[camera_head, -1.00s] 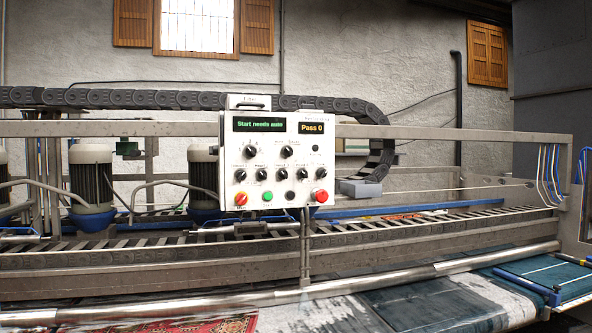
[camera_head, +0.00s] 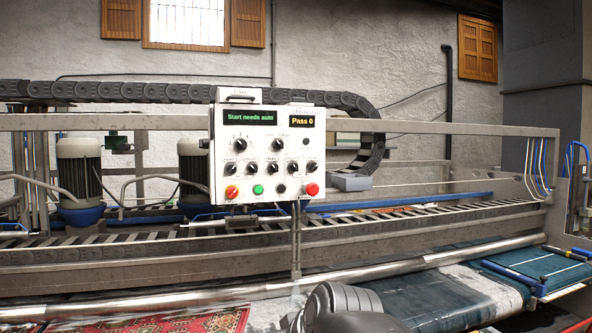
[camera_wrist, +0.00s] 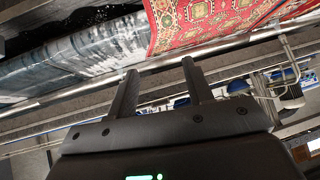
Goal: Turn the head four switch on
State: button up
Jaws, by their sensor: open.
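The white control panel (camera_head: 268,155) stands on a post near the middle of the head view. It carries several black rotary knobs in two rows, with small labels that are hard to read. The head four switch seems to be one of the lower-row knobs, perhaps the right-hand one (camera_head: 312,168), but I cannot tell for sure. Its display reads "Start needs auto" and "Pass 0". My gripper (camera_wrist: 160,72) is open and empty in the wrist view, its two fingers apart. The wrist view does not clearly show the panel, and the gripper is away from it.
A red rug (camera_head: 205,322) and a dark teal rug (camera_head: 425,300) lie at the machine's front. A metal roller (camera_head: 215,292) crosses before the panel. A cable chain (camera_head: 190,95) runs behind it. Red, green and orange buttons line the panel's lower edge.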

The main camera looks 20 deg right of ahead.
jog(key=w+d+r+t, duration=0.4)
jog(key=w+r+t, duration=0.1)
jog(key=w+r, duration=1.15)
jog(key=m+t+h, duration=0.1)
jog(key=t+h, duration=0.1)
jog(key=t, duration=0.3)
send_near(296, 168)
jog(key=shift+w+r, duration=0.15)
jog(key=shift+w, duration=4.55)
jog(key=c, duration=1)
